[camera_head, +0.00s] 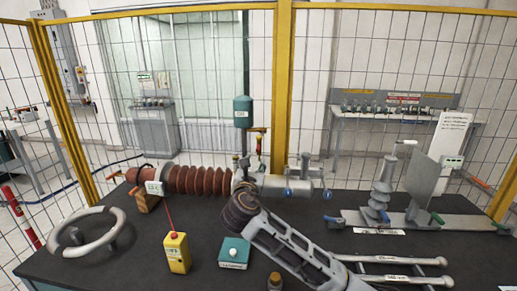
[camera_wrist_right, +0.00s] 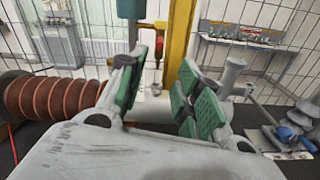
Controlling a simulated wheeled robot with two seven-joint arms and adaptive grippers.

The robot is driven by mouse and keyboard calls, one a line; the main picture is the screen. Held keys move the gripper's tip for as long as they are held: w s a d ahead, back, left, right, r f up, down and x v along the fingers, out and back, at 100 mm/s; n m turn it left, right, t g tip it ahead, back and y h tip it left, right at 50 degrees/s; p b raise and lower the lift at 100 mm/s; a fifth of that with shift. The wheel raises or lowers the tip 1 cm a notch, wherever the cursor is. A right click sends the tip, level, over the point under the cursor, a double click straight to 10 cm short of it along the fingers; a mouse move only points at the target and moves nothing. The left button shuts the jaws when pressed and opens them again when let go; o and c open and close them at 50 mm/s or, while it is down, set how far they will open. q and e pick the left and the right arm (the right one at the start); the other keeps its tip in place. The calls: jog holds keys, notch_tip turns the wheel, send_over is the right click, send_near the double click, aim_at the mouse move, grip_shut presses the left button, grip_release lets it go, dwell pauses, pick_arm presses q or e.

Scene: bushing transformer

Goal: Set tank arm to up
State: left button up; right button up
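The tank (camera_head: 243,112) is a dark green upright cylinder standing above the brown ribbed bushing (camera_head: 200,180), near the middle of the table. Its lower end shows at the top of the right wrist view (camera_wrist_right: 131,8). I cannot clearly make out a separate tank arm; a thin support runs down below the tank, beside an orange-yellow fitting (camera_head: 259,138). My right gripper (camera_head: 243,170) reaches up to the bushing's metal end from the front. In the right wrist view its green-padded fingers (camera_wrist_right: 163,88) are apart, with only a small knob visible in the gap behind. My left gripper is not in view.
A grey ring (camera_head: 68,246), a yellow box (camera_head: 177,253) with a red antenna and a teal box (camera_head: 234,252) lie on the dark table. A stand with a grey insulator (camera_head: 380,190) and metal rods (camera_head: 400,260) are at right. Yellow-framed mesh fencing stands behind.

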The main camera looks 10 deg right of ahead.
aim_at(257, 151)
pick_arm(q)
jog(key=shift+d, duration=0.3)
pick_arm(e)
jog(key=shift+s+r, duration=0.1)
jog(key=shift+r, duration=0.2)
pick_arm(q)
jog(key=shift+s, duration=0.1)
pick_arm(e)
jog(key=x, duration=0.6)
jog(key=shift+w+p, duration=0.3)
jog(key=shift+p, duration=0.05)
jog(key=shift+x, duration=1.2)
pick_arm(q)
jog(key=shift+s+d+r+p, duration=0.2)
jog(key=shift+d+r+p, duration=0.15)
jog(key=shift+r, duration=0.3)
pick_arm(e)
jog(key=shift+x, duration=2.5)
